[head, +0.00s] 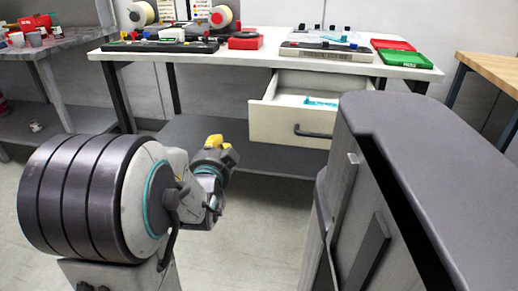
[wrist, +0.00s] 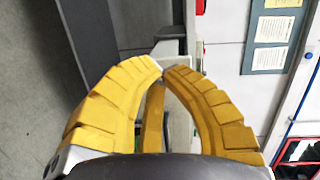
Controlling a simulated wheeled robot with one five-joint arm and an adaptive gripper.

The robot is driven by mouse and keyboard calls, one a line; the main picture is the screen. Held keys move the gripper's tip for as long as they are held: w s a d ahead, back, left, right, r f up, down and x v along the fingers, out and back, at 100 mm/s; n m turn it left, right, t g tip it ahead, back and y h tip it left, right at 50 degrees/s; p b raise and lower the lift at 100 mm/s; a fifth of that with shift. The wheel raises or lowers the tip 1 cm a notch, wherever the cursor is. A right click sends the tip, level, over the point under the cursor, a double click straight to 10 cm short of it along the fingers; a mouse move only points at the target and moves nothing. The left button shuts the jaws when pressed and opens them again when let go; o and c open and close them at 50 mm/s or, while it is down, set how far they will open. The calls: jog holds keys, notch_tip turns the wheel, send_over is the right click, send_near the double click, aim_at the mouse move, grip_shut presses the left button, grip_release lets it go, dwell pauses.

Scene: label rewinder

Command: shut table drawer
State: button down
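The white table drawer (head: 278,122) hangs pulled out under the white-topped table (head: 262,57) in the head view. Its front has a dark bar handle (head: 314,132), and a small teal item (head: 320,101) lies inside. My gripper (head: 217,142) has yellow fingers and is in front of the table, left of the drawer and apart from it. In the wrist view my gripper (wrist: 163,68) has its two fingertips together, with nothing seen between them. A pale grey part beyond the tips may be the drawer or table; I cannot tell which.
The table top carries label rolls, a red box (head: 245,40), black trays and red and green bins (head: 404,59). A dark lower shelf (head: 200,135) runs under the table. A wooden bench (head: 495,68) stands right, a grey bench (head: 60,45) left.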

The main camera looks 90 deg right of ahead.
jog(key=s+f+m+g+h+b, duration=0.1)
jog(key=s+f+m+g+b, duration=0.2)
jog(key=s, duration=0.4)
jog(key=b, duration=0.6)
send_near(262, 126)
jog(key=d, duration=0.2)
jog(key=s+d, duration=0.1)
jog(key=d, duration=0.2)
jog(key=shift+f, duration=0.15)
jog(key=shift+s+d+b, duration=0.1)
jog(key=shift+d+b, duration=0.4)
jog(key=shift+s+d+m, duration=0.2)
jog(key=shift+d+m, duration=0.1)
jog(key=shift+d, duration=0.75)
jog(key=shift+r, duration=0.25)
jog(key=shift+d, duration=0.15)
